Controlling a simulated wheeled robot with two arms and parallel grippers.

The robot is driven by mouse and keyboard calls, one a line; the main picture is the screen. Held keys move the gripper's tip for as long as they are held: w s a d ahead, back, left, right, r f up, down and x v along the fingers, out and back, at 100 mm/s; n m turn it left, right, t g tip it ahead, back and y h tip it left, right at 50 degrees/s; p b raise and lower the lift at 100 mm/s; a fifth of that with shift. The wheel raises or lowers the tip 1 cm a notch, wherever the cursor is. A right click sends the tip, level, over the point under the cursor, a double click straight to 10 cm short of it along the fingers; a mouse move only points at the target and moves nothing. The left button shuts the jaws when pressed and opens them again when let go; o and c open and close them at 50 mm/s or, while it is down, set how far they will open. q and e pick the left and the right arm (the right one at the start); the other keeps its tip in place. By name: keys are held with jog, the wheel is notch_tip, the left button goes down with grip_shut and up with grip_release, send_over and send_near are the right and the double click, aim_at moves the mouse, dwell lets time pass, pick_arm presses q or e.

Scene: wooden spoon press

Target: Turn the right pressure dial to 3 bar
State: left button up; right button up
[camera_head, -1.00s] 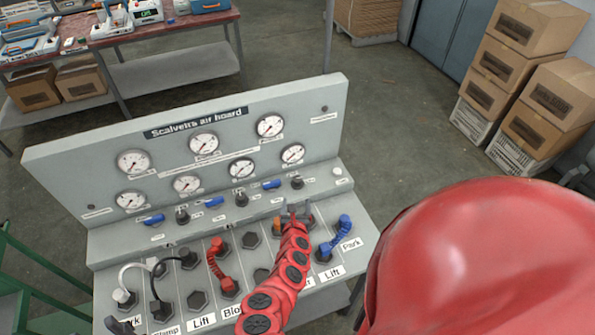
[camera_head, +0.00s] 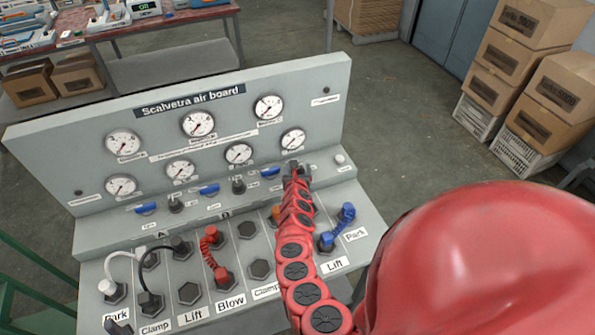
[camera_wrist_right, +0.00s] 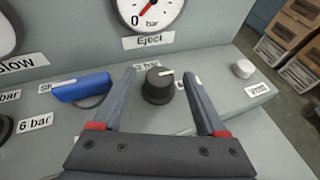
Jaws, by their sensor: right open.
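The right pressure dial (camera_wrist_right: 158,86) is a black knob on the sloped ledge of the air board, with a white pointer mark toward the upper right. A bar label (camera_wrist_right: 147,65) behind it is partly hidden; its number is hard to read. My right gripper (camera_wrist_right: 158,75) is open, its grey fingers on either side of the dial with visible gaps. In the head view the gripper (camera_head: 297,170) hides the dial. The Eject gauge (camera_wrist_right: 150,12) above has its red needle near the low end. My left gripper is not in view.
A blue lever (camera_wrist_right: 82,87) lies just left of the left finger, and a white button (camera_wrist_right: 243,69) to the right. Other black dials (camera_head: 238,186) sit along the ledge. Hoses, such as the red one (camera_head: 212,250), rise from the lower panel. Boxes (camera_head: 510,60) stand behind.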

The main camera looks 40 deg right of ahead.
jog(key=shift+b+x, duration=0.65)
jog(key=shift+x, duration=0.35)
grip_shut()
